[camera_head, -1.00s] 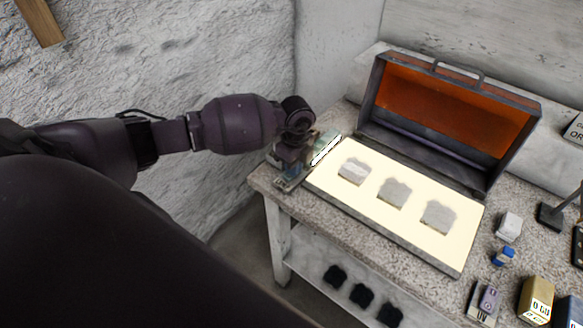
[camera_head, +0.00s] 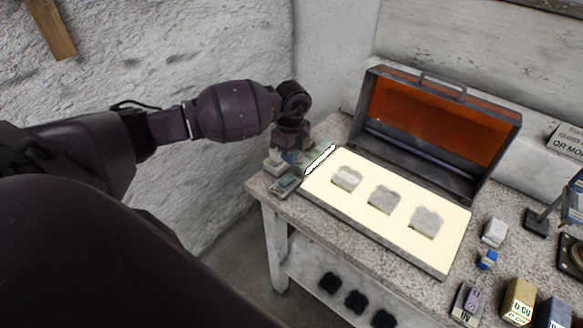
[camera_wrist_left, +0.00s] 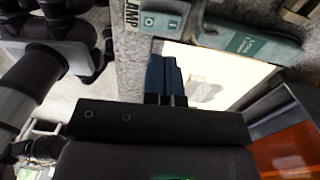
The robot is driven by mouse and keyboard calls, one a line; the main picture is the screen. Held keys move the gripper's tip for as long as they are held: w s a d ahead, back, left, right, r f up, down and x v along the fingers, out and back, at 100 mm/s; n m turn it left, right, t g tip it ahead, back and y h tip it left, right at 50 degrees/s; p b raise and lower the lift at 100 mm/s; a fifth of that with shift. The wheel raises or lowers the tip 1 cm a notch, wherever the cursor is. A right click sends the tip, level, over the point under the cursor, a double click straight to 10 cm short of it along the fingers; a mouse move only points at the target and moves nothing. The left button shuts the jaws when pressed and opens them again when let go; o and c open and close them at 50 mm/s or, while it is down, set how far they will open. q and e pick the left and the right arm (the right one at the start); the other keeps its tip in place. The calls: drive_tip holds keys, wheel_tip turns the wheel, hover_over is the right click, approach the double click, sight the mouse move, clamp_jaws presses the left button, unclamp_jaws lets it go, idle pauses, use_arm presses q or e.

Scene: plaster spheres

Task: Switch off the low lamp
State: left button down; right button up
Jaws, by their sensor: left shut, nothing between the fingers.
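A pale lit panel (camera_head: 400,238) glows in the low open case on the bench, with several grey pieces on it. A greenish block with a bright white strip (camera_head: 320,158) lies at its left end. In the left wrist view, a grey-green switch plate (camera_wrist_left: 162,20) with I and O marks sits beside a label reading LAMP (camera_wrist_left: 132,12). My left gripper (camera_head: 291,157) points down at the bench's left end, near a small grey-green box (camera_head: 285,186). Its blue fingers (camera_wrist_left: 165,80) are together and empty; contact with the switch cannot be told. My right gripper is out of view.
The case's orange-lined lid (camera_head: 435,125) stands open behind the panel. A teal lettered block (camera_wrist_left: 248,42) lies beside the switch plate. Small boxes (camera_head: 518,300) and a white block (camera_head: 494,232) stand at the right. The plaster wall is close on the left.

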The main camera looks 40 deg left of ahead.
use_arm(q)
wheel_tip(320, 180, up, 7)
drive_tip(key=shift+w+a, duration=0.15)
drive_tip(key=shift+w, duration=0.15)
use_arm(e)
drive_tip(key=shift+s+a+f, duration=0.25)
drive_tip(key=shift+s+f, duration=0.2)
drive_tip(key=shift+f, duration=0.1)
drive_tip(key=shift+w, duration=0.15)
use_arm(q)
drive_tip(key=shift+w+a+g+b, duration=0.25)
drive_tip(key=shift+g+b, duration=0.45)
drive_tip(key=shift+b, duration=0.4)
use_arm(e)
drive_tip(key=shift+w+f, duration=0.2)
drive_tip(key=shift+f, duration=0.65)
use_arm(q)
drive_tip(key=shift+r, duration=0.1)
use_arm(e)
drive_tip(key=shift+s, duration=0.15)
